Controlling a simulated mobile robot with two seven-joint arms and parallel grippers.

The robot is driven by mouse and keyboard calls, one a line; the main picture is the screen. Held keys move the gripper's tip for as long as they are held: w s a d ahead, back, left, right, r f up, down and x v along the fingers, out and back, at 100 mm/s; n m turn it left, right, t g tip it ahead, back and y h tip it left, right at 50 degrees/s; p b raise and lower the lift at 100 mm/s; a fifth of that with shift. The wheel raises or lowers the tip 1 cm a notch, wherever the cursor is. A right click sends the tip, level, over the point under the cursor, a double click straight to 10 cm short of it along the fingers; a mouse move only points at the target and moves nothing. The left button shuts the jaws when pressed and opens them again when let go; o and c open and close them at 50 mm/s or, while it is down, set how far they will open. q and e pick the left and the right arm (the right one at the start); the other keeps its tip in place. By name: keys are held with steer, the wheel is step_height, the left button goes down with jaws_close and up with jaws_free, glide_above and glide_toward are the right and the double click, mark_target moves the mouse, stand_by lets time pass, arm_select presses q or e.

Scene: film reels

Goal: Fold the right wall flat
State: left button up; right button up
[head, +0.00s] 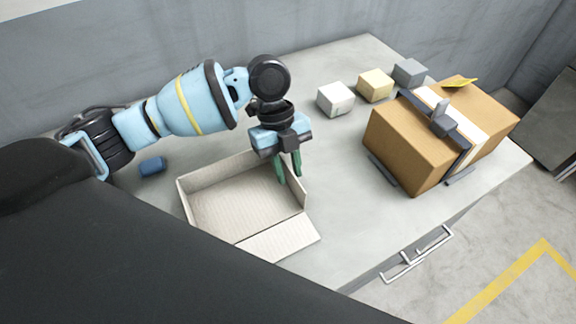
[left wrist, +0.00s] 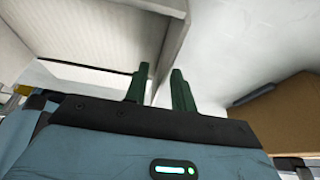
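An open, shallow cardboard box (head: 235,205) sits on the grey table, with its inside showing pale. Its right wall (head: 297,194) stands up, and its front flap (head: 280,240) lies folded outward on the table. My left gripper (head: 289,172) points down at the right wall, its green fingers apart. In the left wrist view, the wall's edge (left wrist: 172,45) runs up between the two fingertips (left wrist: 160,75), one on each side. Whether either finger touches the wall I cannot tell. My right gripper is not in view.
A large brown carton (head: 400,150) with a dark clamp and white band stands at the right. White (head: 336,98), yellow (head: 375,85) and grey (head: 410,72) blocks stand behind. A blue block (head: 152,166) lies at left. Table between box and carton is clear.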

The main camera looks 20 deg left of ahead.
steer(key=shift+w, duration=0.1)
arm_select(q)
jaws_close()
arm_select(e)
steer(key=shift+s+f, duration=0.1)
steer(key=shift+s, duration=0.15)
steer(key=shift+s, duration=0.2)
